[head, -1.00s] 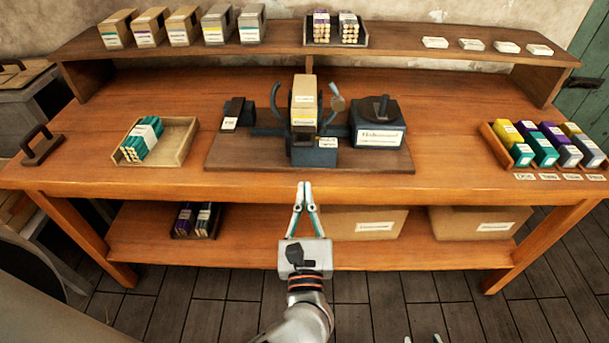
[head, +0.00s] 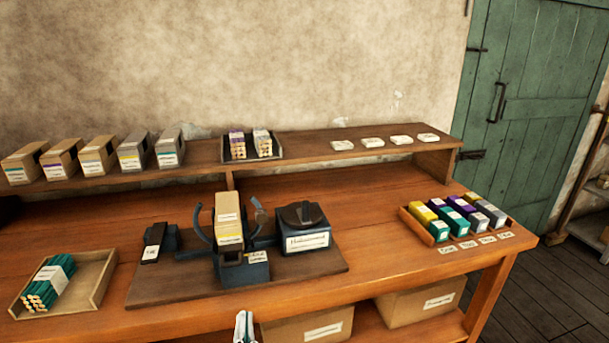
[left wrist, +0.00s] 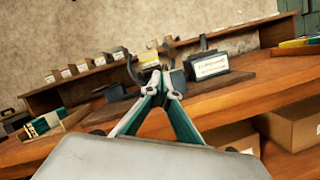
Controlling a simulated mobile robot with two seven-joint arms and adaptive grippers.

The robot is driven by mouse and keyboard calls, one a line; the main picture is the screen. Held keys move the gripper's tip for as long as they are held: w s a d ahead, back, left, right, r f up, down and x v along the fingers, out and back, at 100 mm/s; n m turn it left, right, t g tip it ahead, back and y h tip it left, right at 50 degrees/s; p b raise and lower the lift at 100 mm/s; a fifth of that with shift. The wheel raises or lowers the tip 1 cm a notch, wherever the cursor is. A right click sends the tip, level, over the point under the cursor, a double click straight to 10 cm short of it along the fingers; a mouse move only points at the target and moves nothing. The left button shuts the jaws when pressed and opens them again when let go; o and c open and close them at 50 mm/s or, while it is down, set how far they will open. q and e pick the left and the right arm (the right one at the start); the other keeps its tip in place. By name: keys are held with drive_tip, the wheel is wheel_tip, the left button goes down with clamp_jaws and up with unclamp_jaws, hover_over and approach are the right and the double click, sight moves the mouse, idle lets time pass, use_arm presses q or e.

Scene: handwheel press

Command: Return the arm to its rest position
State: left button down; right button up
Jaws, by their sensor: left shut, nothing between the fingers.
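My left gripper (head: 243,327) shows at the bottom edge of the head view, in front of the bench's front edge and below the press. Only its fingers show there. In the left wrist view its fingers (left wrist: 162,82) meet at the tips, shut and empty. The handwheel press (head: 244,262) stands on a dark board on the bench (head: 392,265), with a tan labelled box (head: 228,212) upright in it. The press is apart from the gripper and partly behind the fingertips in the left wrist view. My right gripper is out of view.
A wooden tray (head: 97,276) with a teal bundle (head: 48,284) is at the left. A tray of coloured boxes (head: 410,224) is at the right end. Boxes and a dark tray stand on the raised shelf (head: 305,151). Cartons (head: 420,303) are below. A green door (head: 530,100) is at the right.

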use_arm(q)
drive_tip(key=s+d+f+m+g+h, duration=0.15)
drive_tip(key=f+m+h, duration=0.4)
drive_tip(key=m, duration=0.65)
drive_tip(key=s+d+f+m+g+h, duration=0.15)
drive_tip(key=s+f+m+h, duration=0.35)
drive_tip(key=m, duration=0.7)
drive_tip(key=s+a+f+m+g+y, duration=0.2)
drive_tip(key=a+f+m, duration=0.3)
drive_tip(key=f, duration=0.4)
drive_tip(key=s+a+f+m+g+y, duration=0.2)
drive_tip(key=s+a+f+m+g, duration=0.2)
drive_tip(key=f+m, duration=0.3)
drive_tip(key=shift+a+f+g, duration=0.7)
drive_tip(key=shift+a+f, duration=0.2)
drive_tip(key=shift+f, duration=0.05)
